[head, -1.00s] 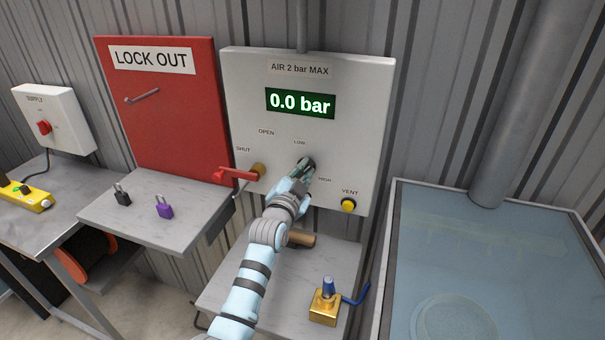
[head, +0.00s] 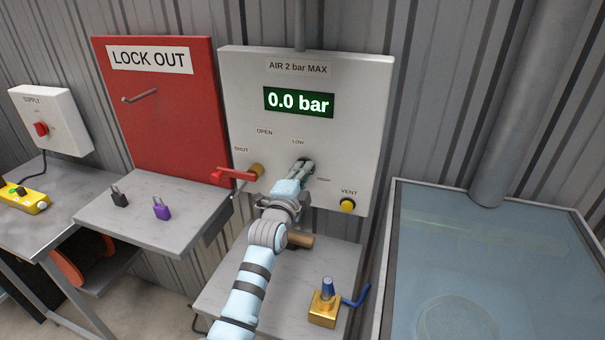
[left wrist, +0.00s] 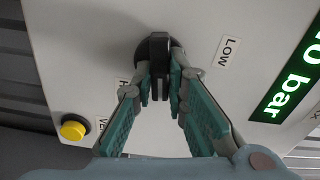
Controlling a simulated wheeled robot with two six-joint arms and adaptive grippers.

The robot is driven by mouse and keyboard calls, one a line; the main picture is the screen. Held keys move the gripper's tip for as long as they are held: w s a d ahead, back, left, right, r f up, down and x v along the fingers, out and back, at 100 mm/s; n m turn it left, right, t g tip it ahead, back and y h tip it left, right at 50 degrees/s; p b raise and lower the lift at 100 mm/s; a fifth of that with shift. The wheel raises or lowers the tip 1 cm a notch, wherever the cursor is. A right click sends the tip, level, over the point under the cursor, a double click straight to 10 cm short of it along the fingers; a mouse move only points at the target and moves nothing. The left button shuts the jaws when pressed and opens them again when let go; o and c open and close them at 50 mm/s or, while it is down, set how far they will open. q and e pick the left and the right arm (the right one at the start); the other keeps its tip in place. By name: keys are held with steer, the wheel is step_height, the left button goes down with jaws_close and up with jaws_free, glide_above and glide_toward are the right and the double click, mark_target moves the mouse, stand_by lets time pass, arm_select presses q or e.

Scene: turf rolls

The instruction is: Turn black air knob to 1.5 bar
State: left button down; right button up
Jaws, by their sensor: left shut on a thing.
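The black air knob (left wrist: 154,48) sits on the grey air panel (head: 340,130), between the LOW and HIGH labels. In the left wrist view its raised grip lies between my fingertips. My left gripper (head: 304,166) is shut on the knob, and its fingers (left wrist: 160,75) press on both sides of the grip. In the head view the gripper hides most of the knob. The green display (head: 299,102) reads 0.0 bar. My right gripper is in neither view.
Left of the knob is a red lever (head: 234,175) beside the SHUT label. A yellow VENT button (head: 347,205) is at the lower right. Below, a shelf (head: 235,290) holds a brass block with a blue top (head: 325,305). A glass-topped tank (head: 490,260) stands at right.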

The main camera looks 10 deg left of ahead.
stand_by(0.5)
arm_select(q)
steer(key=c, duration=1.6)
jaws_free()
steer(key=s, duration=1.2)
steer(key=shift+a, duration=0.4)
